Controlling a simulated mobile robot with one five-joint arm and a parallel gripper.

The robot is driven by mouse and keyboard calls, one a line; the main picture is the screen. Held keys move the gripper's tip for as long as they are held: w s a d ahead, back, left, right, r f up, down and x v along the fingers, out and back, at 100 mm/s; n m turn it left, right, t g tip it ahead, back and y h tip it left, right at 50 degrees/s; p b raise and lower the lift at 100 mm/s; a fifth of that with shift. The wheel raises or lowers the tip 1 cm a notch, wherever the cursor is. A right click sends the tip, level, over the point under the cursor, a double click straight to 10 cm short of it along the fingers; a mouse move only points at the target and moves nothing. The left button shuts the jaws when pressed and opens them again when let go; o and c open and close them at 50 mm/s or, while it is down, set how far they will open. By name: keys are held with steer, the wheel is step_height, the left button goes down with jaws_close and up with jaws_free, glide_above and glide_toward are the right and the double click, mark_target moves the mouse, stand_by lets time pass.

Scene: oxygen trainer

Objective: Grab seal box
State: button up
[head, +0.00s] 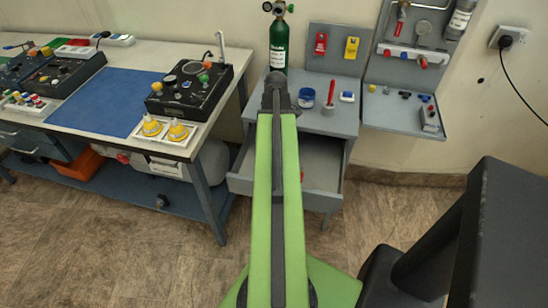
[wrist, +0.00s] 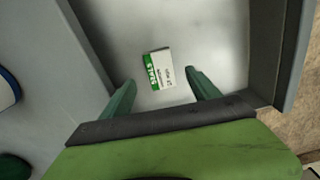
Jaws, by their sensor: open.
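The seal box (wrist: 158,68) is a small white and green box marked "SEALS". In the wrist view it lies on the pale floor of an open drawer (wrist: 219,22). My gripper (wrist: 160,80) is open and empty, with one green finger to the left of the box and one to the right, both apart from it in the picture. How high the fingers are above the box I cannot tell. In the head view my arm hides the box; the open drawer (head: 322,165) of the grey cabinet shows beside the arm, and my gripper (head: 277,88) is seen from behind.
Dark drawer walls (wrist: 262,50) stand close on the right. A workbench (head: 110,130) stands at the left.

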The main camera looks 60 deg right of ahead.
step_height(320, 180, down, 6)
steer(key=b, duration=0.6)
steer(key=shift+r, duration=0.15)
steer(key=c, duration=1.5)
